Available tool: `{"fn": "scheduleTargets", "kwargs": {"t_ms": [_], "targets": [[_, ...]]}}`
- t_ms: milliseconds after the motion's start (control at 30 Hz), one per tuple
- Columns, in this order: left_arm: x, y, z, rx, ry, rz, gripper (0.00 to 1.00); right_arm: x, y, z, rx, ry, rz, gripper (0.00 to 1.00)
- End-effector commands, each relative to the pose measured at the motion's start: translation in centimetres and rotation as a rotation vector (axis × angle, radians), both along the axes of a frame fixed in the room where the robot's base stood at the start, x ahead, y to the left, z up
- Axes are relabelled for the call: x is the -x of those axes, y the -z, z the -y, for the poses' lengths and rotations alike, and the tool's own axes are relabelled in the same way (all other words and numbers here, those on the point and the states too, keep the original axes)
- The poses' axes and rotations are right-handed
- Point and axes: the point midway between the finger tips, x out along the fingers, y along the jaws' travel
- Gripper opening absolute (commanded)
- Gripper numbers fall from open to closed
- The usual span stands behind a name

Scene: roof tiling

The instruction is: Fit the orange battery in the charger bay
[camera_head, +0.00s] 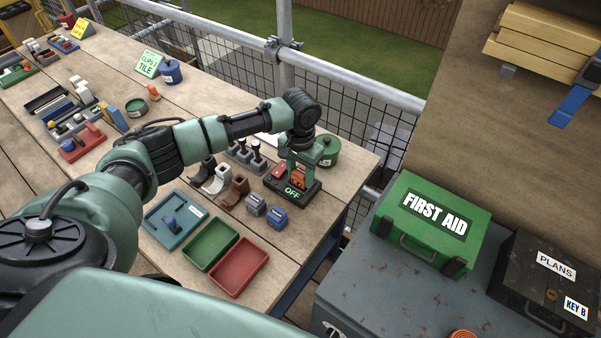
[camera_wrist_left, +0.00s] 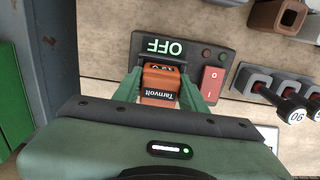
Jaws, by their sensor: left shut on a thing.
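The orange battery (camera_head: 299,181) is between the fingers of my left gripper (camera_head: 298,174) in the head view. In the left wrist view the battery (camera_wrist_left: 160,84) shows its "Tarnvolt" label, and both green fingers of the left gripper (camera_wrist_left: 160,80) are shut on its sides. The dark charger (camera_head: 311,190) shows a lit green "OFF" and a red switch (camera_head: 279,172); the charger (camera_wrist_left: 146,44) also shows in the wrist view. The battery is over or in the charger's bay; its lower end is hidden, so I cannot tell how deep it sits. My right gripper is out of view.
A grey block (camera_head: 255,204) and a blue block (camera_head: 277,217) stand in front of the charger. A round green tin (camera_head: 329,150) is behind it. Brown (camera_head: 235,190) and white pipe pieces and upright tools are to its left. Green (camera_head: 211,243) and red (camera_head: 239,267) trays lie nearer.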

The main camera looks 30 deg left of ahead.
Motion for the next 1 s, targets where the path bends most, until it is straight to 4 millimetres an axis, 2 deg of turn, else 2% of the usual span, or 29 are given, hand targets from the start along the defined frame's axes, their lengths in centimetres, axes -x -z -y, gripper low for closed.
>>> {"fn": "scheduleTargets", "kwargs": {"t_ms": [1000], "targets": [[-0.02, 0.28, -0.04, 0.000, 0.001, 0.001, 0.00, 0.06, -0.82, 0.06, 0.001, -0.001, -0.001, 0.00]]}}
